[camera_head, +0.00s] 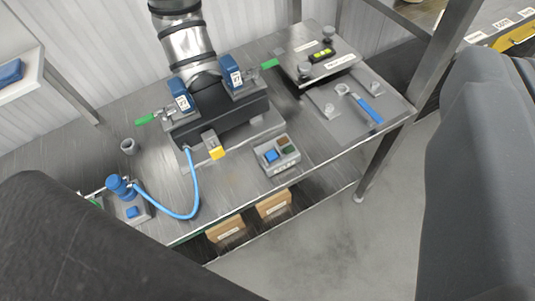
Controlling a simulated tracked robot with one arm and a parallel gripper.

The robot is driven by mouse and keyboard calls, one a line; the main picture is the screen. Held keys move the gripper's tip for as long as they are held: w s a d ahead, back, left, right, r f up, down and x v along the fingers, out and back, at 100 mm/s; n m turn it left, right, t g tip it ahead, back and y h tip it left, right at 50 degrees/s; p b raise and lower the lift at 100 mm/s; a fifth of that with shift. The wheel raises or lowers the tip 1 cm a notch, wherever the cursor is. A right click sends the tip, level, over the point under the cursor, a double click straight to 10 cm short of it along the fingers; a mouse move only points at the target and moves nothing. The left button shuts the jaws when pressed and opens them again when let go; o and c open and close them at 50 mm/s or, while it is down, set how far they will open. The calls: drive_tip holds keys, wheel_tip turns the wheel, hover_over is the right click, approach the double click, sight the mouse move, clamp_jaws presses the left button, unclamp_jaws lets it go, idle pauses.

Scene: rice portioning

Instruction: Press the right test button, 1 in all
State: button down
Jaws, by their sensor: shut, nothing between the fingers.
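A small grey box (264,165) with a blue button (271,156), a brown button (283,141) and a green button (289,150) sits near the front edge of the metal bench (240,190). Its label is too small to read. Two blue units with white labels, a left one (178,88) and a right one (231,66), stand on a dark machine block (225,110). I cannot tell which part is the right test button. My gripper's fingers do not show; large dark shapes fill the lower left and right edges.
A blue hose (194,185) runs from the block to a blue fitting (120,187) at the lower left. A small metal cup (128,146) stands nearby. A plate with a blue-handled tool (366,108) lies at right. Cardboard boxes (227,229) sit below. Floor is clear in front.

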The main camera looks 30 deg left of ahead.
drive_tip(key=w+a+f+g+y+p, duration=0.1)
drive_tip(key=w+a+f+p, duration=0.1)
drive_tip(key=w+a+f, duration=0.4)
drive_tip(key=m+g+y+p, duration=0.3)
drive_tip(key=g+p, duration=0.3)
drive_tip(key=p, duration=0.2)
hover_over(271, 159)
wheel_tip(271, 159, down, 30)
drive_tip(key=shift+f, duration=0.15)
wheel_tip(271, 159, down, 9)
drive_tip(key=b, duration=0.6)
drive_tip(key=shift+b, duration=0.4)
drive_tip(key=shift+f, duration=0.2)
